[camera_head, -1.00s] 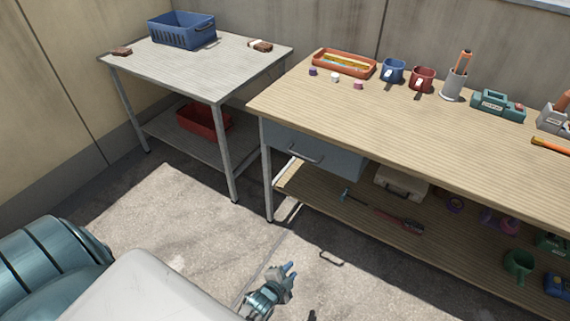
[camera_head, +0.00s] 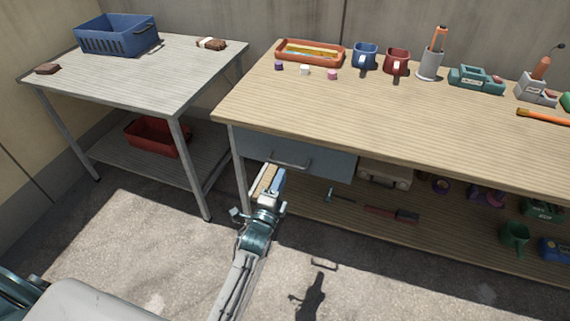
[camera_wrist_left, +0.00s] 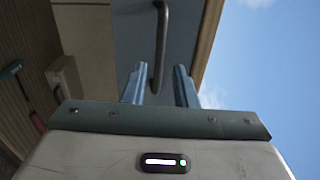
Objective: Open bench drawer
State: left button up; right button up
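The bench drawer (camera_head: 320,161) is a blue-grey front under the left end of the wooden workbench (camera_head: 390,115), and it looks shut. Its metal bar handle (camera_head: 290,164) runs across the front. My left gripper (camera_head: 273,176) is just in front of the handle, below the bench top. In the left wrist view the two blue fingers (camera_wrist_left: 160,88) stand apart, and the handle (camera_wrist_left: 160,45) shows between and just beyond their tips. The fingers are open, with a gap on both sides of the bar. My right gripper is not in view.
A grey table (camera_head: 150,75) with a blue basket (camera_head: 117,35) stands to the left. The bench top holds an orange tray (camera_head: 310,62), mugs and tools at the back. The lower shelf holds a case (camera_head: 386,176) and tools. The floor before the drawer is clear.

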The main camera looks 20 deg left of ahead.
aim_at(286, 164)
pick_arm(q)
jog(key=w, duration=0.3)
jog(key=w+r, duration=0.1)
jog(key=w, duration=0.1)
jog(key=shift+w, duration=0.35)
grip_shut()
